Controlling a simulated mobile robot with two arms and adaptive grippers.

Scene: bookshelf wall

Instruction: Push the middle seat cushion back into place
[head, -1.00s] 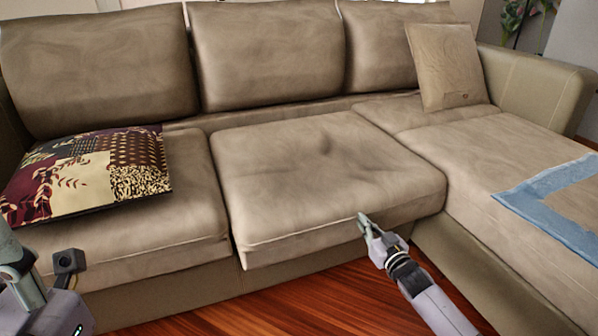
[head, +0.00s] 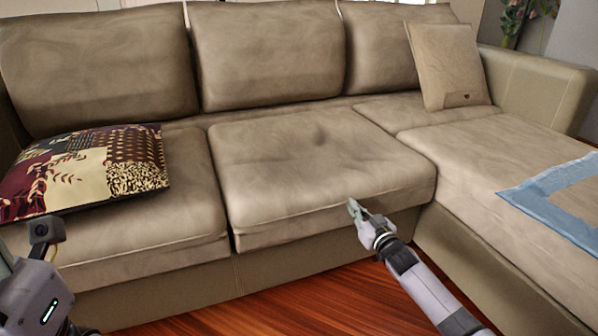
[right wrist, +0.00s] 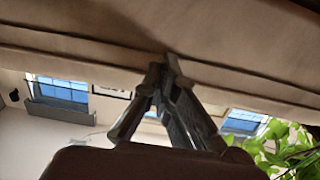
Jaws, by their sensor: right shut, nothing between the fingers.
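The middle seat cushion (head: 300,165) is brown and lies on the sofa between the left seat and the chaise on the right. Its front edge is nearly level with the left seat's front. My right gripper (head: 354,207) is shut and empty, with its fingertips at the cushion's front face, right of centre. In the right wrist view the shut fingertips (right wrist: 165,62) meet the brown upholstery (right wrist: 100,45), apparently touching it. Part of my left arm shows at the lower left of the head view, but its fingers are not clearly visible.
A patchwork pillow (head: 95,170) lies on the left seat. A plain brown pillow (head: 448,65) leans at the back right. A blue-bordered cloth (head: 540,190) lies on the chaise (head: 470,150). Wooden floor (head: 290,300) is clear in front of the sofa.

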